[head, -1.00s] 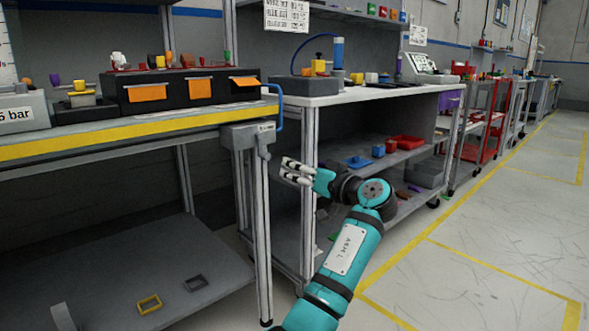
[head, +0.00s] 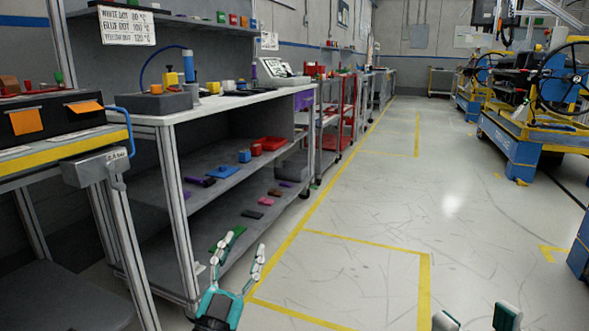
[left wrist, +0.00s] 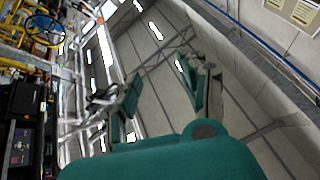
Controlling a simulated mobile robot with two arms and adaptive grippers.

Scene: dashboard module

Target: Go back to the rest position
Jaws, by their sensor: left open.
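My left gripper (head: 249,242) is at the bottom of the head view, pointing up with its two light-tipped fingers spread and nothing between them. It stands in front of the workbench's lower shelf, over the floor edge. In the left wrist view its teal fingers (left wrist: 165,88) are apart and empty, with ceiling and wall behind them. Two fingertips of my right gripper (head: 477,317) rise at the bottom right of the head view, apart, with bare floor between them. The rest of that gripper is cut off.
A workbench (head: 160,119) with shelves of small coloured parts stands left, beside a yellow-edged table (head: 50,157). A red cart (head: 337,131) is farther back. Blue-framed stations (head: 524,147) stand at the right. The floor (head: 385,215) between, with yellow lines, is clear.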

